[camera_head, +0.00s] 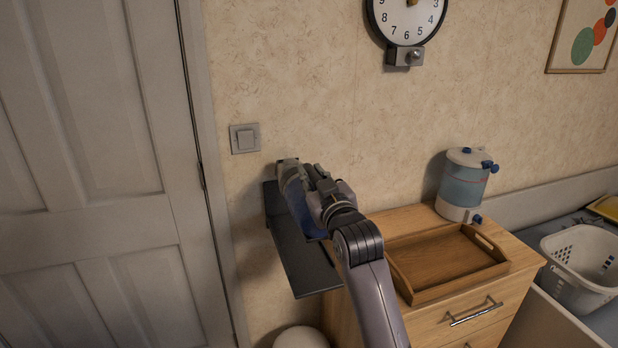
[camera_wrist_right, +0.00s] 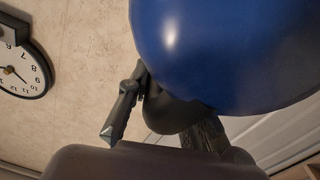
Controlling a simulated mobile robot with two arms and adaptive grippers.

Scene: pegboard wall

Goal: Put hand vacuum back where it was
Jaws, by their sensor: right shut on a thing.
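The hand vacuum has a rounded blue body that fills the upper right of the right wrist view (camera_wrist_right: 235,50). In the head view part of the blue hand vacuum (camera_head: 298,205) shows beside my right gripper (camera_head: 312,182), above the dark wall shelf (camera_head: 300,268). My right gripper is shut on the hand vacuum. My gripper and arm hide much of it, so I cannot tell whether it touches the shelf. My left gripper is not in view.
A light switch (camera_head: 245,138) is on the wall above the shelf, beside a white door (camera_head: 95,150). To the right, a wooden cabinet (camera_head: 470,318) bears a wooden tray (camera_head: 440,285) and a drink dispenser (camera_head: 463,187). A wall clock (camera_head: 408,22) hangs above.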

